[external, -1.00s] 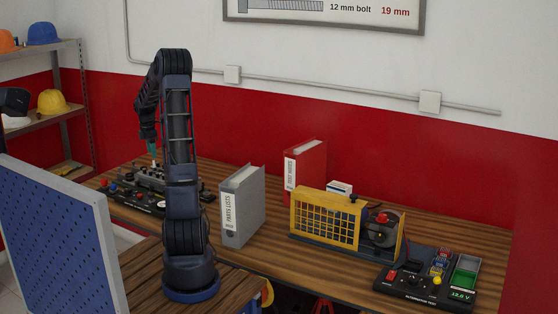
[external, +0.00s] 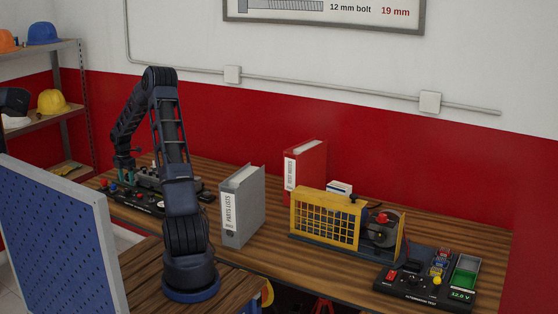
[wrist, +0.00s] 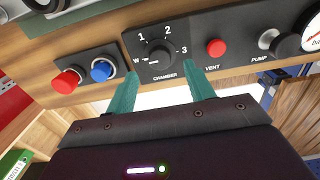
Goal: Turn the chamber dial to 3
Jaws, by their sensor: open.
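The chamber dial (wrist: 161,54) is a black round knob on a black panel in the wrist view, with marks W, 1, 2 and 3 around it. A short white line on its left side appears to point toward W. My gripper (wrist: 160,78) is open, its two teal fingers spread just below the dial in the picture, one toward each side. Nothing is between the fingers, and I cannot tell how far they are from the knob. In the external view my gripper (external: 125,176) is at the left trainer (external: 140,205), where the dial is too small to make out.
A red vent button (wrist: 215,47) and a pump knob (wrist: 268,39) lie right of the dial. Red (wrist: 66,81) and blue (wrist: 102,70) knobs lie left. A grey binder (external: 242,205) stands right of the trainer, with the alternator trainer (external: 428,283) farther right.

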